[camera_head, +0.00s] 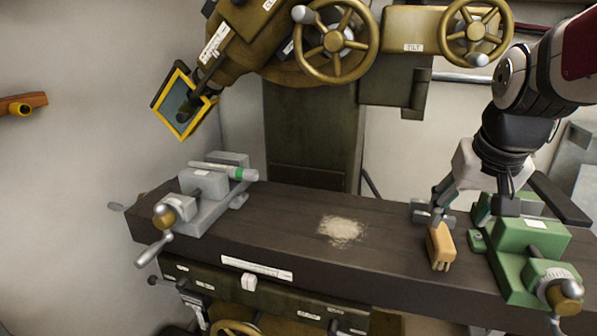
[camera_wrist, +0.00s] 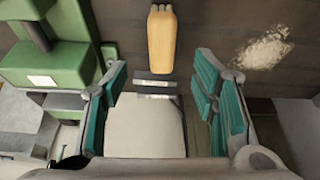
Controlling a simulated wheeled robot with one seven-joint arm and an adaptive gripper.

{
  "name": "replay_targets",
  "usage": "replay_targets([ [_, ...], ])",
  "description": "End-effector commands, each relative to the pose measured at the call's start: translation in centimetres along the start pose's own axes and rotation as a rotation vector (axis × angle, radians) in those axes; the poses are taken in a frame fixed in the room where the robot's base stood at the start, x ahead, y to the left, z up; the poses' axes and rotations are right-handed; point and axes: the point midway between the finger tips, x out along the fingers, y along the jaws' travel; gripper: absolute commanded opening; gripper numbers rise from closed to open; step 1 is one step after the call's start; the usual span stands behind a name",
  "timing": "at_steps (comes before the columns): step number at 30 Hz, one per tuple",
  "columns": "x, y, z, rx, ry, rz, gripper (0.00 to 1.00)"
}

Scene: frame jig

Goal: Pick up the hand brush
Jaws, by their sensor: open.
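The hand brush (camera_head: 440,245) is a tan wooden block with pale bristles at its near end. It lies on the dark machine table, just left of the green vise. In the wrist view the brush (camera_wrist: 161,45) is upright in the picture at the top centre, beyond the fingertips and between their lines. My gripper (camera_head: 464,212) is above the table, behind and to the right of the brush. In the wrist view my gripper (camera_wrist: 161,68) has its teal-padded fingers wide apart, with nothing held between them.
The green vise (camera_head: 525,246) stands close right of the brush. Small grey metal blocks (camera_wrist: 155,85) lie behind the brush. A dust pile (camera_head: 342,230) lies mid-table. A grey vise (camera_head: 203,190) is at the left. The machine head with handwheels (camera_head: 337,41) hangs above.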

Motion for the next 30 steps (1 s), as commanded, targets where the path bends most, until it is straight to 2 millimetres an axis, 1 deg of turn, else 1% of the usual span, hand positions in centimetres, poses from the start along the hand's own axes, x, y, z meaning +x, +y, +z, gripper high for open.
replay_targets([
  [1, 1.1, 0.0, 0.1, 0.001, -0.005, 0.000, 0.53],
  [4, 2.7, 0.0, 0.1, 0.000, -0.004, 0.000, 0.53],
  [7, 3.7, 0.0, 0.1, 0.000, -0.002, 0.000, 0.53],
  [13, 4.8, -0.1, 0.0, 0.000, -0.001, 0.000, 0.53],
  [21, 8.5, -0.3, -0.4, -0.001, -0.004, 0.001, 0.53],
  [24, 9.2, -0.3, -0.4, -0.001, -0.002, 0.000, 0.53],
  [30, 9.4, -0.3, -0.5, -0.001, 0.001, 0.000, 0.53],
])
